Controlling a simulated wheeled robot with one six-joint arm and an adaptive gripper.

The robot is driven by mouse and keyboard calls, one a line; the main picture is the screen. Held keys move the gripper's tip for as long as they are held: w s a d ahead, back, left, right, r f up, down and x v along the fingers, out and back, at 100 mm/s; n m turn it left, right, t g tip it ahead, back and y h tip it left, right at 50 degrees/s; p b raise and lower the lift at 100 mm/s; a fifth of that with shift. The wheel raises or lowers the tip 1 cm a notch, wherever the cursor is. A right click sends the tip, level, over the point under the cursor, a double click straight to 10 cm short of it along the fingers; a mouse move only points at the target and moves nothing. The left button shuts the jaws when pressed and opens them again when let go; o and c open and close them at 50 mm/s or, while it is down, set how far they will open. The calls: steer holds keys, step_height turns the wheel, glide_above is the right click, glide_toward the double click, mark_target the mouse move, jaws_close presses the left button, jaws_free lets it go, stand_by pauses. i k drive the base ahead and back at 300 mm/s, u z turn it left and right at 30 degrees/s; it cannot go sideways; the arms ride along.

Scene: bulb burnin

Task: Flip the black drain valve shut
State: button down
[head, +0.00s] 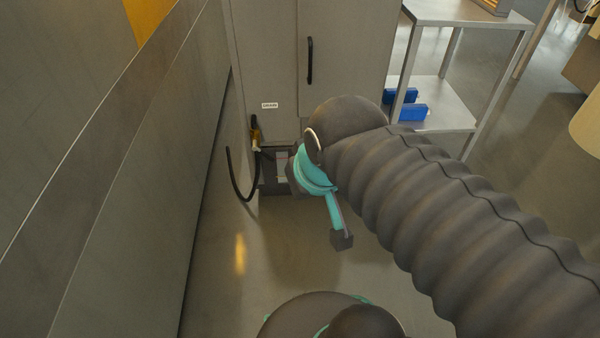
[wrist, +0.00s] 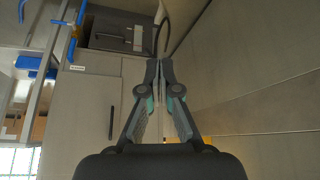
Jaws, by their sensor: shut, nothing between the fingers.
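The drain valve shows in the head view as a small brass-coloured body (head: 255,138) low on the left part of the grey cabinet front. Its black lever (head: 254,121) points up. A black hose (head: 234,178) hangs in a loop just below and left of it. My gripper (wrist: 159,66) is shut and empty in the wrist view, fingertips together, with the hose (wrist: 168,35) beyond the tips. In the head view my wrist hides most of the gripper, to the right of and below the valve. The lever cannot be made out in the wrist view.
The grey cabinet (head: 268,60) has a white label (head: 269,105) and a black door handle (head: 310,60). A dark box (wrist: 107,38) sits at its foot. A long grey wall (head: 130,170) runs along the left. A metal shelf (head: 440,105) with blue items stands right.

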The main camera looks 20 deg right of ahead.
mark_target(254, 148)
steer(key=u, duration=0.15)
steer(key=k, duration=0.9)
steer(key=u, duration=0.3)
